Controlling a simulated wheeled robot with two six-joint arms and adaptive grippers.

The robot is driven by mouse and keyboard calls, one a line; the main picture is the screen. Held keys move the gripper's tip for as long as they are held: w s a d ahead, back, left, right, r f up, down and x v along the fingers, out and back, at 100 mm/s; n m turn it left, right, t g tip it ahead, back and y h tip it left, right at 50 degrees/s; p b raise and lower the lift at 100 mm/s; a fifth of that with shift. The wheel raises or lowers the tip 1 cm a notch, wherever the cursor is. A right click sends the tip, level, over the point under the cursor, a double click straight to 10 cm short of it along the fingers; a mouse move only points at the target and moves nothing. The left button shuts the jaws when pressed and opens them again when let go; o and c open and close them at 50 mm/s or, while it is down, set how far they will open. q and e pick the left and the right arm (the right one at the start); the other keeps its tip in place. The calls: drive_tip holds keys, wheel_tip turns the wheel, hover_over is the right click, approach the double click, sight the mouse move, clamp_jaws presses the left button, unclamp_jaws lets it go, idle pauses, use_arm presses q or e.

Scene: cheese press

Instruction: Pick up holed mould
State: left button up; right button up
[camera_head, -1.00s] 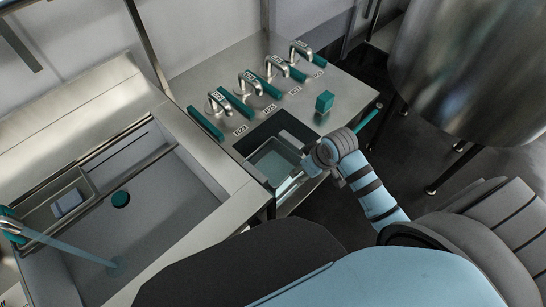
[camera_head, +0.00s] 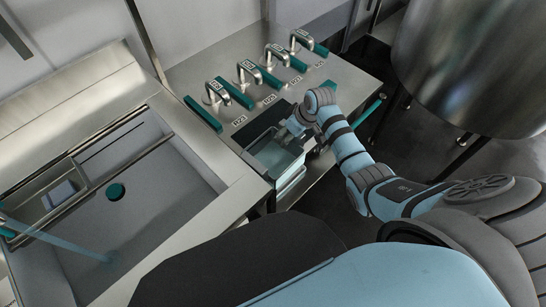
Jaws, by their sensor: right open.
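My right gripper (camera_head: 295,129) is open and reaches down over a clear, teal-tinted open-topped container (camera_head: 273,157) at the front edge of the steel counter. The fingers are small and overlap the container's far right part; I cannot tell whether they touch it. No holes show clearly, so I cannot tell whether a holed mould is inside it. A small grey tray (camera_head: 42,207) with a pale block (camera_head: 63,191) sits in the sink at the left. My left gripper is not in view.
Several metal handles (camera_head: 248,73) with teal bars stand along the counter (camera_head: 222,56). A large metal vat (camera_head: 462,70) stands at the right.

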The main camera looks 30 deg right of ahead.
drive_tip(key=shift+w+f, duration=0.1)
drive_tip(key=shift+f, duration=0.3)
drive_tip(key=shift+r, duration=0.15)
clamp_jaws()
